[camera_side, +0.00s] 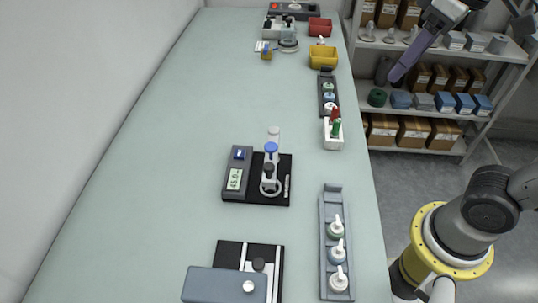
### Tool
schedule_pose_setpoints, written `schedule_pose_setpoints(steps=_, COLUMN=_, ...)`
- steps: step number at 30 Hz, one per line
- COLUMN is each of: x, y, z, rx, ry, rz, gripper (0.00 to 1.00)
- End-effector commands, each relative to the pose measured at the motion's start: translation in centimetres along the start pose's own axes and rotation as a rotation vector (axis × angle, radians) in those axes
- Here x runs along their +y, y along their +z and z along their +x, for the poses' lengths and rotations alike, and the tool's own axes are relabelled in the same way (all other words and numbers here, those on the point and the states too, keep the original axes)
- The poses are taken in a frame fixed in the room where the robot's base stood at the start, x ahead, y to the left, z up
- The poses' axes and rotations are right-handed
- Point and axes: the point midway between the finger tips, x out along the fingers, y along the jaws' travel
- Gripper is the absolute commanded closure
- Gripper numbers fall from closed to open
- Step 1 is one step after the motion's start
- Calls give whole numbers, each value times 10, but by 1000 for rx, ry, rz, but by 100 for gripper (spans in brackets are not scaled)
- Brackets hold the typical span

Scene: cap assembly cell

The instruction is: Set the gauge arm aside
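A blue-grey block with a white knob (225,285) lies across the near edge of a black fixture (235,250) at the bottom. No label shows which part is the gauge arm. My gripper (396,76) is at the upper right, beyond the table's right edge, far from both fixtures. Its fingers are not clear enough to show whether they are open.
A grey tray (330,190) with several capped pieces lies near the right edge. A white holder (333,143) with red and green bottles, a dark tray, a yellow bin (323,57) and a red bin (320,26) stand farther back. The table's left side is clear. Shelves stand beyond.

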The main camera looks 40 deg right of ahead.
Motion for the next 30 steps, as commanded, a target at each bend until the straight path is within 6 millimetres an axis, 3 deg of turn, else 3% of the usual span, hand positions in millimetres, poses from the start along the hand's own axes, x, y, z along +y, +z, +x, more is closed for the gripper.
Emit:
schedule_pose_setpoints(steps=1, x=-12, y=-19, z=-2, rx=-33, ry=-11, rz=-38, gripper=61)
schedule_pose_setpoints(steps=6, x=-60, y=-68, z=-1, rx=-134, ry=-38, rz=-164, gripper=61)
schedule_pose_setpoints(steps=12, x=-131, y=-104, z=24, rx=-233, ry=-53, rz=-320, gripper=61)
schedule_pose_setpoints(steps=15, x=-161, y=-110, z=40, rx=-263, ry=-57, rz=-383, gripper=61)
schedule_pose_setpoints(steps=19, x=-185, y=-105, z=59, rx=-307, ry=-53, rz=-439, gripper=61)
schedule_pose_setpoints(steps=26, x=-191, y=-96, z=74, rx=-317, ry=-53, rz=-458, gripper=61)
schedule_pose_setpoints(steps=30, x=-190, y=-88, z=96, rx=-319, ry=-52, rz=-458, gripper=61)
